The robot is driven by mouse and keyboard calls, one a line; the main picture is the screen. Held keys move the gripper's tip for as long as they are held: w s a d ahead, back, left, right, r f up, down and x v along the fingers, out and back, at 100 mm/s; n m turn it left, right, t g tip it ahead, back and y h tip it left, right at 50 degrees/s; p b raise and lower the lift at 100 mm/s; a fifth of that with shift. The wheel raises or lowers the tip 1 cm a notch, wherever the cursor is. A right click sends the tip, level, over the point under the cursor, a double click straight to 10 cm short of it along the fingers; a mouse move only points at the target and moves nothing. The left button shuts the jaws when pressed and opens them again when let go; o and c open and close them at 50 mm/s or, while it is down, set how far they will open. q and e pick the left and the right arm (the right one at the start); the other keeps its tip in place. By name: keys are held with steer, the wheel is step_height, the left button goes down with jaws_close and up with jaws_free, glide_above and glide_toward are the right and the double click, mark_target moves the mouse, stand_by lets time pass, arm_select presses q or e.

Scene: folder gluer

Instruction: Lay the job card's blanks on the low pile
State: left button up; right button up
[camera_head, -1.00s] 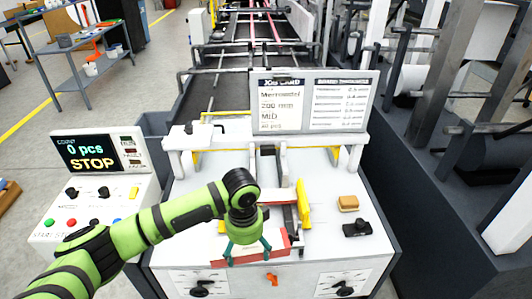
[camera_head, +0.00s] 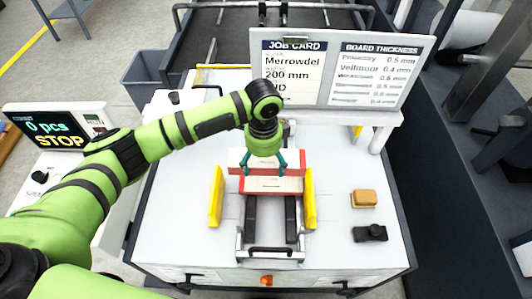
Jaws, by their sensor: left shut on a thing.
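My left gripper (camera_head: 264,171) points down over the feeder table and is shut on red and white blanks (camera_head: 273,185). The blanks are above the dark rails, between two yellow side guides (camera_head: 215,197) (camera_head: 310,198). Another red and white piece (camera_head: 237,160) shows just behind, partly hidden by the gripper; I cannot tell whether it is the low pile or whether the held blanks touch it. The job card (camera_head: 291,75) stands at the back, reading Merrowdel, 200 mm, its lower text partly covered by my arm. My right gripper is out of view.
A board thickness chart (camera_head: 375,75) stands right of the job card. A tan block (camera_head: 364,198) and a black object (camera_head: 370,234) lie on the table's right side. The counter panel (camera_head: 50,130) at the left reads 0 pcs, STOP. The table's left front is clear.

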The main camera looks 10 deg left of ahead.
arm_select(q)
steer(key=shift+s+f+b, duration=0.25)
steer(key=shift+f+b, duration=0.35)
steer(key=shift+b, duration=0.05)
steer(key=shift+w+f+b, duration=0.2)
steer(key=shift+f+b, duration=3.85)
steer(key=shift+f, duration=1.15)
steer(key=shift+f, duration=0.55)
steer(key=o, duration=1.4)
steer(key=shift+c, duration=0.2)
step_height(320, 180, up, 12)
steer(key=shift+r, duration=0.1)
